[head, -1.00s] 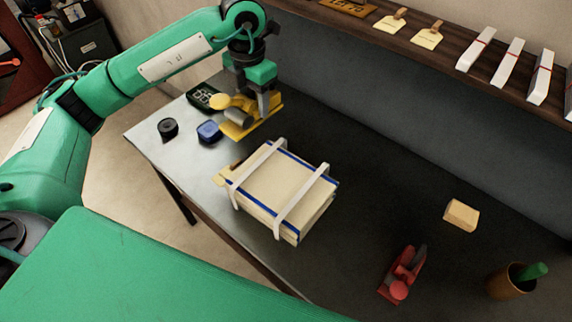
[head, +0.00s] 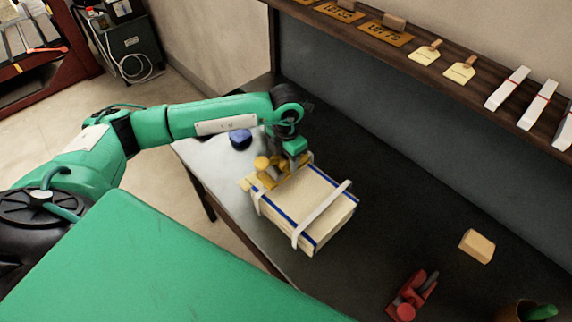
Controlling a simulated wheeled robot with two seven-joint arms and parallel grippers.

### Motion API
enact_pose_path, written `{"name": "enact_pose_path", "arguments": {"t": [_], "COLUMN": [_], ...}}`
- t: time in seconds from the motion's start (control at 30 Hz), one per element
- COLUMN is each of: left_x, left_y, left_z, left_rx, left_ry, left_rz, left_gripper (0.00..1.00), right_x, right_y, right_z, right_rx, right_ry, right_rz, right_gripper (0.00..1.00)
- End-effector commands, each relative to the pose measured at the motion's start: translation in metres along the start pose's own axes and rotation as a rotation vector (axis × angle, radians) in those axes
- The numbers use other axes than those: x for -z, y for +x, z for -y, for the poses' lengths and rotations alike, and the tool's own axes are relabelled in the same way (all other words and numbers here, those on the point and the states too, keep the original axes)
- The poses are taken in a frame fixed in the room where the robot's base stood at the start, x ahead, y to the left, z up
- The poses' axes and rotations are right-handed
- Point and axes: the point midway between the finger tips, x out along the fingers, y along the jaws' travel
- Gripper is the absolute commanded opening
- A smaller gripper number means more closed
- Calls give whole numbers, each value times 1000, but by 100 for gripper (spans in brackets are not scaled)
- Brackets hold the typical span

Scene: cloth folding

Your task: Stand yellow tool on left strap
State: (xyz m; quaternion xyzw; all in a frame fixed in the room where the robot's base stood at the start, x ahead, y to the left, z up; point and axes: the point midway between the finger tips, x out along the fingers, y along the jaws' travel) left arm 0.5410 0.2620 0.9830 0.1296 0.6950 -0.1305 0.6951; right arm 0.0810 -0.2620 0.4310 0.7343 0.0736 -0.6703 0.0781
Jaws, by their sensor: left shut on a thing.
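The yellow tool (head: 265,166), which looks like a small plane with a round knob, is held by my left gripper (head: 279,175). The gripper is shut on it at the left end of the bundle. The bundle (head: 300,198) is a stack of cream cloth with blue edging, bound by two white straps. The left strap (head: 260,203) is partly hidden behind the tool and gripper. The right strap (head: 320,215) is clear. The tool is over or at the left strap; I cannot tell whether it touches. My right gripper is not in view.
A blue item (head: 240,139) lies near the table's left end. A red plane (head: 412,296), a wooden block (head: 477,246) and a cup with a green handle (head: 527,311) stand at the right. A shelf (head: 440,82) runs along the back. The dark table behind the bundle is clear.

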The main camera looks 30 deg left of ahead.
Motion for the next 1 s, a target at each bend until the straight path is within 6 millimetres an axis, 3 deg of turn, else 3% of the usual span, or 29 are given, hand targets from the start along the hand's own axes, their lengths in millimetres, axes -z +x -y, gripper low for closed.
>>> {"name": "enact_pose_path", "arguments": {"t": [0.33, 0.73, 0.77, 0.87, 1.0], "left_x": [0, 0, 0, 0, 0], "left_y": [37, 44, 44, 44, 44], "left_z": [0, 0, 0, 0, 0], "left_rx": [0, 0, 0, 0, 0], "left_ry": [0, 0, 0, 0, 0], "left_rz": [0, 2, -1, -1, -1], "left_gripper": [0, 0, 55, 71, 71], "right_x": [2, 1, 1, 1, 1], "right_y": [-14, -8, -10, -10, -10], "right_z": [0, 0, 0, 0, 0], "right_rx": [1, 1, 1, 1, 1], "right_ry": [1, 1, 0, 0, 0], "right_rz": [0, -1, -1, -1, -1], "right_gripper": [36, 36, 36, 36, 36]}}
